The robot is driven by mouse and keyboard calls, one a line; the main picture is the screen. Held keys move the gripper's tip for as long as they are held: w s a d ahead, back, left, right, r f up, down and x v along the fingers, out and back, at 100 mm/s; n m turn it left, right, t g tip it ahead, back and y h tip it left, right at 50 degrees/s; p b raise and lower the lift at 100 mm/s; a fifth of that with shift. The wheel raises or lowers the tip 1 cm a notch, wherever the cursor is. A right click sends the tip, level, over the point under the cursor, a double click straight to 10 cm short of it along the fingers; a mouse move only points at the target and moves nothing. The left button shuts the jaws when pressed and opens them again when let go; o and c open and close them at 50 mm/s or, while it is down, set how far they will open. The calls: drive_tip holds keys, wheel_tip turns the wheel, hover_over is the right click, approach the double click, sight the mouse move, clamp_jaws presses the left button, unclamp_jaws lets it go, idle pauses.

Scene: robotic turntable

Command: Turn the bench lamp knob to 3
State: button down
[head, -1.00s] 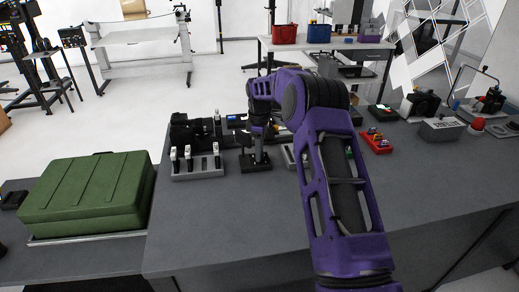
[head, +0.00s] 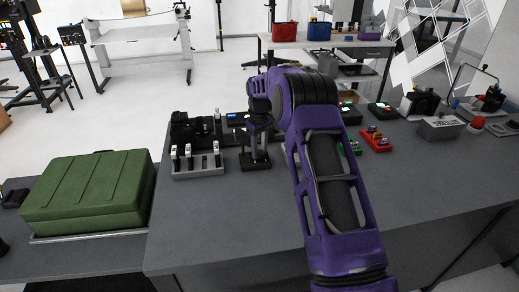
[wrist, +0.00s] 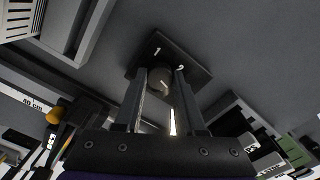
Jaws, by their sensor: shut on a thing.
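The bench lamp knob (wrist: 160,76) is a round grey-brown knob on a dark square plate (wrist: 200,76) marked with a white 1 and 2. No 3 is readable in the wrist view. My gripper (wrist: 163,78) has its two fingers on either side of the knob and is shut on it. A short pale mark shows on the knob's face, but the number it points at cannot be told. In the head view my gripper (head: 254,153) points down at a small black base (head: 255,164) on the grey bench, and the knob is hidden there.
A grey rack with several upright pieces (head: 198,163) stands close left of my gripper, with a black device (head: 190,128) behind it. A red tray with small parts (head: 376,142) lies to the right. A green case (head: 90,190) sits far left. The front bench is clear.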

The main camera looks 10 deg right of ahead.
sight(259, 152)
idle(0.4)
drive_tip(key=c, duration=0.5)
unclamp_jaws()
wheel_tip(259, 152, up, 18)
drive_tip(key=shift+f, duration=0.25)
